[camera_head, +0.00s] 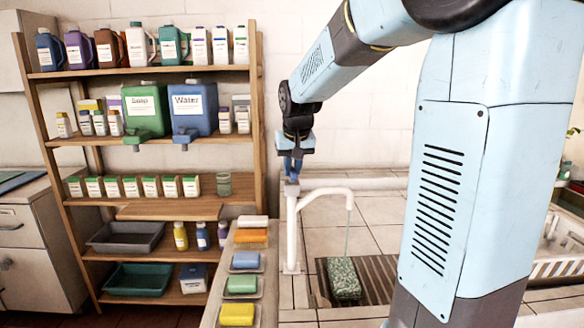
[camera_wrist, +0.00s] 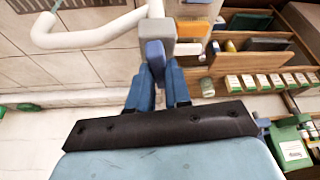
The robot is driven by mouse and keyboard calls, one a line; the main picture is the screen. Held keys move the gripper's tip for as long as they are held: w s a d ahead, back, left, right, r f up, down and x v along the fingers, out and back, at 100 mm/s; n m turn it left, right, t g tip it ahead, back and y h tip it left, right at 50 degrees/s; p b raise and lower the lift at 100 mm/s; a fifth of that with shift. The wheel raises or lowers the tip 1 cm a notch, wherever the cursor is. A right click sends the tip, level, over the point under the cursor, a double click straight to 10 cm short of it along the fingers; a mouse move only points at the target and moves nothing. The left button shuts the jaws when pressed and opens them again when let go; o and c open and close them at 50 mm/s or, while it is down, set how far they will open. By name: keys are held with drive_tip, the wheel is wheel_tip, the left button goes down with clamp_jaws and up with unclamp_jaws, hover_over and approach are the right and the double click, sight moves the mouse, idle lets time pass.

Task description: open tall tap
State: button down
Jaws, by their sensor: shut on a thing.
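The tall white tap (camera_head: 292,228) stands at the left of the washbasin, and its spout arches to the right. A thin stream of water (camera_head: 347,236) falls from the spout tip. The tap's grey head (camera_wrist: 157,33) and white spout (camera_wrist: 90,36) show in the wrist view. My gripper (camera_head: 292,166) is above the tap column. In the wrist view, my gripper's two blue fingers (camera_wrist: 159,78) are shut on the blue-violet tap handle (camera_wrist: 154,51), one on each side.
A green speckled block (camera_head: 343,278) lies on the slatted drain (camera_head: 380,268) under the stream. Several soaps, such as the yellow one (camera_head: 237,314), line the ledge left of the tap. A wooden shelf (camera_head: 140,207) with bottles and jugs stands further left.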

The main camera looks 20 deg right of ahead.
drive_tip(key=n, duration=0.2)
drive_tip(key=n+y, duration=0.1)
drive_tip(key=n, duration=0.1)
drive_tip(key=shift+d+y, duration=0.15)
drive_tip(key=shift+y, duration=0.15)
drive_tip(key=n+y, duration=0.1)
drive_tip(key=n, duration=0.2)
drive_tip(key=shift+w+d+n+g, duration=0.1)
drive_tip(key=shift+n+g, duration=0.2)
drive_tip(key=shift+n, duration=0.1)
drive_tip(key=n, duration=0.2)
drive_tip(key=n+g+y, duration=0.1)
drive_tip(key=n, duration=0.1)
drive_tip(key=shift+d+y, duration=0.1)
drive_tip(key=shift+y, duration=0.2)
drive_tip(key=shift+w+n+g, duration=0.15)
drive_tip(key=shift+n+g, duration=0.55)
drive_tip(key=shift+n, duration=1.4)
drive_tip(key=c, duration=1.1)
unclamp_jaws()
drive_tip(key=shift+o, duration=0.2)
drive_tip(key=shift+y, duration=0.3)
